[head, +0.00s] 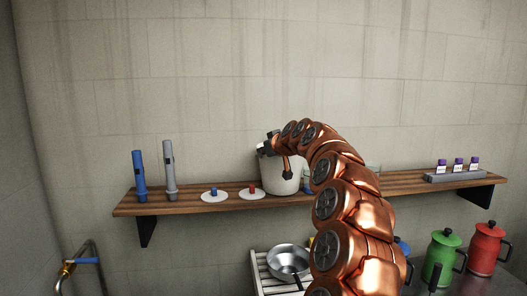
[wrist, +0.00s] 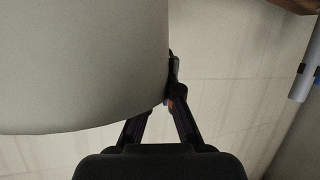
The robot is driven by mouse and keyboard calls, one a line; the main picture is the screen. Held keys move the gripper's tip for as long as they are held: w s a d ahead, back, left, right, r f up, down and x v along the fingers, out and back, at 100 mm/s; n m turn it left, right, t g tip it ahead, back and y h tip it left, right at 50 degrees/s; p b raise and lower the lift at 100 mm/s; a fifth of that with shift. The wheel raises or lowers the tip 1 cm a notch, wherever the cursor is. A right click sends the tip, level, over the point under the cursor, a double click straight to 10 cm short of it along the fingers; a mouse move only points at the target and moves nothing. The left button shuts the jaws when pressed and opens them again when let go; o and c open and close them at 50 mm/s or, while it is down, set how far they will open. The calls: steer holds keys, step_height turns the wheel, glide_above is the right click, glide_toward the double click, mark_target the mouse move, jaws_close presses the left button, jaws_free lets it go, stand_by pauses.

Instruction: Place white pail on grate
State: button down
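The white pail (head: 281,178) is upright at the middle of the wall shelf; I cannot tell whether its base touches the board. My gripper (head: 277,155) is at its upper rim. In the wrist view the pail (wrist: 75,65) fills the upper left. My gripper (wrist: 170,95) has its fingers angled together at the pail's edge, one against the outside and the other partly hidden behind the wall. It looks shut on the pail wall. A slatted pale rack (head: 262,284), which looks like the grate, is below the shelf with a metal pan (head: 288,261) on it.
On the wooden shelf (head: 405,185) are blue (head: 139,176) and grey (head: 169,172) flashlights, two white discs (head: 215,196) and a rack of purple-capped vials (head: 456,174). Green (head: 441,259) and red (head: 486,248) jugs stand lower right. My arm hides the rack's right side.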

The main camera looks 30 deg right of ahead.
steer(key=shift+f, duration=0.1)
steer(key=c, duration=1.3)
jaws_free()
steer(key=shift+r, duration=0.2)
steer(key=shift+s, duration=0.3)
steer(key=b+v, duration=0.5)
steer(key=v, duration=0.6)
steer(key=shift+s+r, duration=0.1)
steer(key=shift+s, duration=0.05)
